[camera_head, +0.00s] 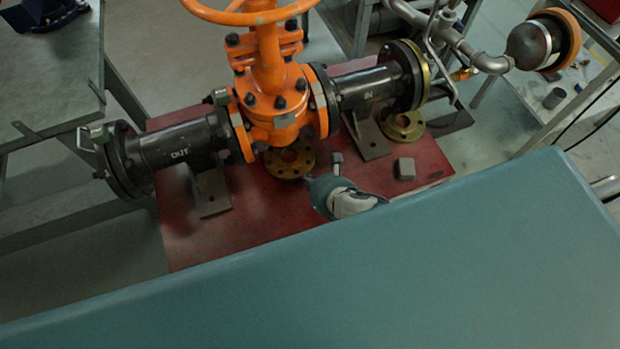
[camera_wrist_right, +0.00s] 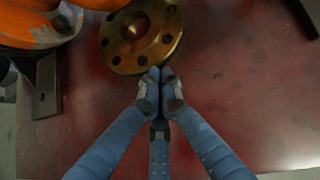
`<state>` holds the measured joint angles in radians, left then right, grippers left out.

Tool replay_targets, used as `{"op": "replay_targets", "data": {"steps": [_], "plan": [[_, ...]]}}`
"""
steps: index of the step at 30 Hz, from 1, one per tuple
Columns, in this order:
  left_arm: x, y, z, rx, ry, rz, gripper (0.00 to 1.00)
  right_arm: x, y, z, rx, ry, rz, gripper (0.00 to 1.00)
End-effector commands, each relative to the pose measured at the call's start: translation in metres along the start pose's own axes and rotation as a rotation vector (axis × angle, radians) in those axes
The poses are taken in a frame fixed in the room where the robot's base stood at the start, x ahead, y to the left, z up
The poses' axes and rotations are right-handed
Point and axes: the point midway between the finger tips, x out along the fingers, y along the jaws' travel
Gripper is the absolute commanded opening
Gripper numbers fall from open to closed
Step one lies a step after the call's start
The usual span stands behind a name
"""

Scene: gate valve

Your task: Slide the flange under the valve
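The orange gate valve (camera_head: 277,110) stands between two black pipe stubs over a red base plate (camera_head: 215,238). A brass flange (camera_head: 290,160) with bolt holes lies flat on the plate, below and just in front of the valve body. In the right wrist view the flange (camera_wrist_right: 125,50) lies beside the orange valve body (camera_wrist_right: 40,25). My right gripper (camera_head: 335,165) is low over the plate in front of the flange. In the wrist view its fingertips (camera_wrist_right: 160,76) are together at the flange's near rim, with nothing seen between them; contact is unclear. My left gripper is not in view.
A second brass flange (camera_head: 402,127) lies near the right pipe end. A small grey block (camera_head: 404,169) sits right of my gripper. Black pipe supports (camera_head: 209,193) flank the valve. The plate's front left is clear. The lower head view is blocked.

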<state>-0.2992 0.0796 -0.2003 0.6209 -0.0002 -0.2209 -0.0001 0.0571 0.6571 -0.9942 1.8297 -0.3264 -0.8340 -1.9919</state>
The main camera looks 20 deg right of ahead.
Motion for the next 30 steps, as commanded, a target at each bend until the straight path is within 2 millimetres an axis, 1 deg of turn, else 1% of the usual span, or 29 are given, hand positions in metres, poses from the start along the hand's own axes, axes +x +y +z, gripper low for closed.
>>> {"op": "replay_targets", "data": {"steps": [2, 5, 9, 14, 18, 26, 30], "plan": [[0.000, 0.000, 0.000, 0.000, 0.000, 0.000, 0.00, 0.000, 0.000, 0.000, 0.000, 0.000, 0.000, 0.00], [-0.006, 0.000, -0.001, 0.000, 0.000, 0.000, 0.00, 0.002, 0.000, 0.007, 0.000, -0.003, -0.001, 0.00], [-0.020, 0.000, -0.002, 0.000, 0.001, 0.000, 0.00, 0.016, 0.000, 0.025, 0.000, -0.004, -0.002, 0.00], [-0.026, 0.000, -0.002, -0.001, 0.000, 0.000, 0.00, 0.031, 0.000, 0.036, 0.000, -0.005, -0.001, 0.00], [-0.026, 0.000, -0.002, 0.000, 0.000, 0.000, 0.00, 0.035, 0.000, 0.036, 0.001, -0.003, -0.001, 0.00], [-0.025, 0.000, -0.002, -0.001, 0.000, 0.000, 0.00, 0.034, -0.001, 0.034, 0.001, 0.000, -0.001, 0.00], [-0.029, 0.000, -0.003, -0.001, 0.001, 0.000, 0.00, 0.032, -0.004, 0.032, 0.001, 0.002, -0.002, 0.00]]}}
